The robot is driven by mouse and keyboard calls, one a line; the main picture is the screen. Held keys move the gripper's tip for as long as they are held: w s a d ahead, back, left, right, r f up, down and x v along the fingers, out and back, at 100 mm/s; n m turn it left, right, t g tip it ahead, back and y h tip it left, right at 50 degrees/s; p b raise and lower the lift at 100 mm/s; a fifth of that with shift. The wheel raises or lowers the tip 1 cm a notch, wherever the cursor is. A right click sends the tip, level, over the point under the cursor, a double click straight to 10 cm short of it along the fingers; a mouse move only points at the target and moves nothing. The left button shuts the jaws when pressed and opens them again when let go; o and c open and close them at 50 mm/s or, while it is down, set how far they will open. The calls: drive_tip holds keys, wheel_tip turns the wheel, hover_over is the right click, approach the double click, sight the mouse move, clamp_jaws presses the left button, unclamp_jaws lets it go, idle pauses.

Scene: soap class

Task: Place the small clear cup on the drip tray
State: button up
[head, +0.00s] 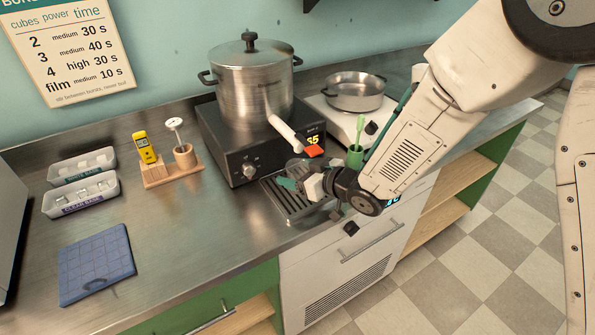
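The slatted metal drip tray (284,207) sits on the counter in front of the black heater, below the pot's white spout. My gripper (292,176) is low over the right and back part of this tray, close under the spout's red tip. The arm reaches in from the right and hides part of the tray. Pale and green parts show around the fingers, but they are too small to tell apart. I cannot make out a small clear cup; it may be hidden by the gripper. I cannot tell whether the fingers are open or shut.
A lidded steel pot (250,80) stands on the black heater (240,150). A wooden stand (172,168), labelled bins (80,195) and a blue mould (97,265) lie left. The counter between is clear.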

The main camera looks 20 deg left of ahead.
drive_tip(key=shift+r, duration=0.15)
drive_tip(key=shift+s+d+r, duration=0.15)
drive_tip(key=shift+d, duration=0.15)
drive_tip(key=v, duration=1.1)
drive_tip(key=shift+s+d, duration=0.1)
